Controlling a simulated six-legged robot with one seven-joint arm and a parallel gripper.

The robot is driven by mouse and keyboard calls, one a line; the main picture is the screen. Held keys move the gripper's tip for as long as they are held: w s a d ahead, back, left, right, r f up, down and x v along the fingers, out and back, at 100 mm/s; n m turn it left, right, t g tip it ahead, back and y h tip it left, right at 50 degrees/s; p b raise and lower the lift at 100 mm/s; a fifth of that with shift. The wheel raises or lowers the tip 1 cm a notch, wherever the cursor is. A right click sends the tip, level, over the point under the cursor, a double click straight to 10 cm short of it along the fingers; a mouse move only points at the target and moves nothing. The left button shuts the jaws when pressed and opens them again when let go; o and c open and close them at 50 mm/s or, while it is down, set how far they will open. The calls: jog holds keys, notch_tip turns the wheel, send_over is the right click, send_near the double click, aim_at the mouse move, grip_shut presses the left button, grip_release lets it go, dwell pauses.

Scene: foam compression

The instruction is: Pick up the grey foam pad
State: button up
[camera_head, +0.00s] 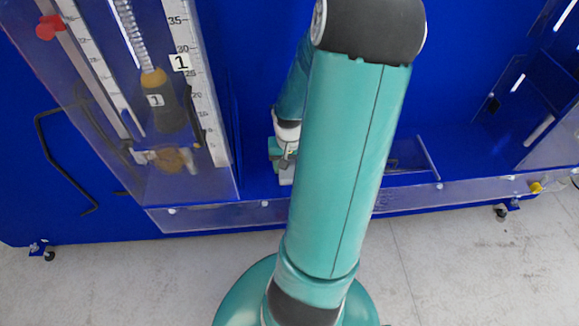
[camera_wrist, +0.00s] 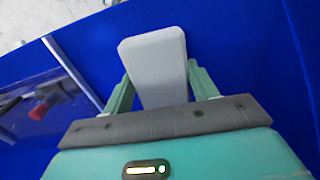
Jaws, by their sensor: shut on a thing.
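The grey foam pad (camera_wrist: 155,62) is a pale block with rounded corners in the wrist view. It sits between the two green fingers of my gripper (camera_wrist: 158,85), which is shut on it. The pad's far end extends beyond the fingertips, over blue surfaces. In the head view my gripper (camera_head: 286,165) is partly hidden behind my own arm, low at the blue structure. A small pale piece shows below it there, but I cannot tell for certain that it is the pad.
A low clear front wall (camera_head: 410,197) runs along the blue structure (camera_head: 250,60). A black bent rod (camera_head: 62,160) is at far left.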

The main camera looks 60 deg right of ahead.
aim_at(290, 166)
notch_tip(290, 166, up, 10)
jog(key=shift+o, duration=1.1)
jog(key=shift+c, duration=0.8)
jog(key=shift+s, duration=0.1)
